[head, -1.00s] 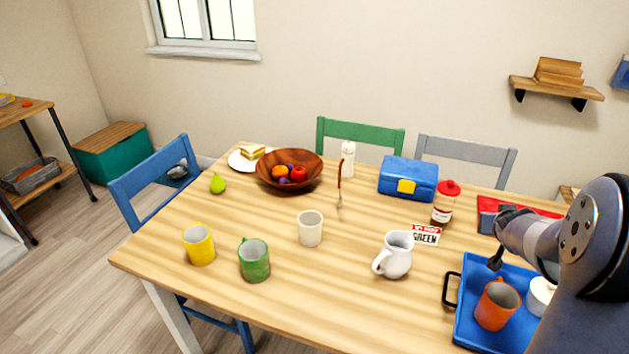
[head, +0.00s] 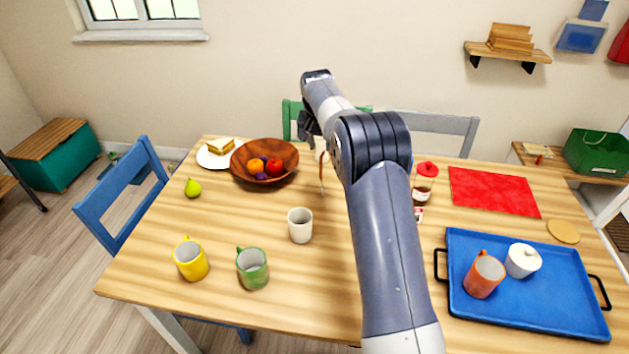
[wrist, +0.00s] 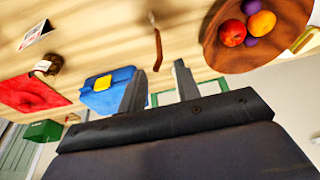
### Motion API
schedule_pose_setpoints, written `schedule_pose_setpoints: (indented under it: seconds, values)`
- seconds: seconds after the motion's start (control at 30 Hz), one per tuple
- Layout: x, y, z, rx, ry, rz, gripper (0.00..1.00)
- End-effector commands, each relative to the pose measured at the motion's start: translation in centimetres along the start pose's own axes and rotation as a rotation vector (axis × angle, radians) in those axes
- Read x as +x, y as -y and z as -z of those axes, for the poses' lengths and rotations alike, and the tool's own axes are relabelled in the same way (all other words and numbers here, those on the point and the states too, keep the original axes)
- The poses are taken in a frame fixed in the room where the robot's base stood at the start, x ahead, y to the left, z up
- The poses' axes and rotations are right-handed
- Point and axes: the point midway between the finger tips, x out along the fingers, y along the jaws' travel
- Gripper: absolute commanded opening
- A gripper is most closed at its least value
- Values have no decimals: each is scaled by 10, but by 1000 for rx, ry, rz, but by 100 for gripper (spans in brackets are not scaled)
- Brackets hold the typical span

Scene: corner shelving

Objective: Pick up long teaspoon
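The long teaspoon (head: 321,176) has a brown handle and lies on the wooden table, to the right of the fruit bowl. In the wrist view its brown handle (wrist: 157,48) points toward my gripper, with the small, blurred bowl end farther off. My gripper (wrist: 160,82) is open and empty, its two fingers apart on either side of the line of the handle. The spoon lies beyond the fingertips, and nothing is between them. In the head view my gripper (head: 305,125) is above the far edge of the table, partly hidden by my wrist.
A wooden fruit bowl (head: 288,171) is close by on the left. A blue lunch box (wrist: 112,98) shows in the wrist view. A white cup (head: 300,226) stands nearer; a blue tray (head: 530,315) is at right.

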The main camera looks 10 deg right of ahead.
Motion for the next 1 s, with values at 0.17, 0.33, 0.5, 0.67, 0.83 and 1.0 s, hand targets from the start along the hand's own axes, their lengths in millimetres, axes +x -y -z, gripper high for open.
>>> schedule_pose_setpoints:
  seconds: [0.17, 0.33, 0.5, 0.67, 0.83, 1.0]
  values:
    - [30, -1, 0, 0, 2, -2, 31]
    - [47, -1, 1, 1, -1, -2, 31]
    - [66, -2, 4, 1, 0, -2, 31]
    - [87, -2, 5, 1, -1, -2, 31]
    - [96, -2, 5, 1, -3, -1, 31]
    - [96, -2, 5, 1, -3, -1, 31]
